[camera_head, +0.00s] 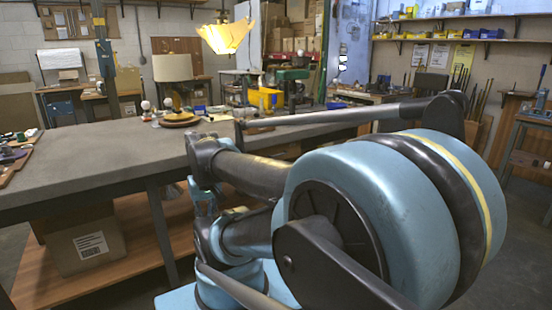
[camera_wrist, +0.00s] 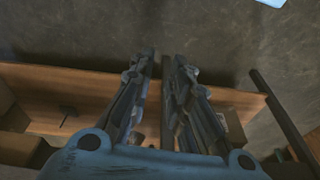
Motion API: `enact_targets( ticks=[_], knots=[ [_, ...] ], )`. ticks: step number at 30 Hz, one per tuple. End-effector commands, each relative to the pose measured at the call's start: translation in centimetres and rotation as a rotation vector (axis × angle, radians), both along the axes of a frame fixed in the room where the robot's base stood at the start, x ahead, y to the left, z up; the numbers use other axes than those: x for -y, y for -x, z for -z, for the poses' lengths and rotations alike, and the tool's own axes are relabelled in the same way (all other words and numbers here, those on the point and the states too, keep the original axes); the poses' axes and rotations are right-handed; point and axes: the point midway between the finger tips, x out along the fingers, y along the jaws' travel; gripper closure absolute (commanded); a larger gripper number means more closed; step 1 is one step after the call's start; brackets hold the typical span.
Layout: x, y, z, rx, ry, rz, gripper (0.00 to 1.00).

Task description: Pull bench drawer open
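The grey-topped workbench (camera_head: 90,155) spans the left and middle of the head view. A brown wooden board (camera_wrist: 75,82) runs behind the fingers.
A cardboard box (camera_head: 90,240) stands on the wooden lower shelf (camera_head: 135,265). A lampshade (camera_head: 172,67) and a lit lamp (camera_head: 228,37) show farther back. A dark slanting bar (camera_wrist: 280,110) is right of the fingers in the wrist view. Bare grey floor (camera_wrist: 90,30) lies beyond the board.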

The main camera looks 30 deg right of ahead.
Motion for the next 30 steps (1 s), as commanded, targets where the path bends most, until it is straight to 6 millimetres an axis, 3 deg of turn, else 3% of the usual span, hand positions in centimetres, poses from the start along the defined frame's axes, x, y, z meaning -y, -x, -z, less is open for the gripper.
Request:
enact_targets(
  ticks=[4, 14, 23, 30],
  knots=[
    [-1.0, -2.5, -1.3, 0.008, -0.069, 0.073, 0.83],
    [0.4, -10.0, -3.9, 0.054, -0.267, 0.264, 0.83],
    [4.3, -17.2, -5.5, 0.124, -0.443, 0.432, 0.83],
    [9.4, -22.5, -6.1, 0.201, -0.579, 0.564, 0.83]
  ],
)
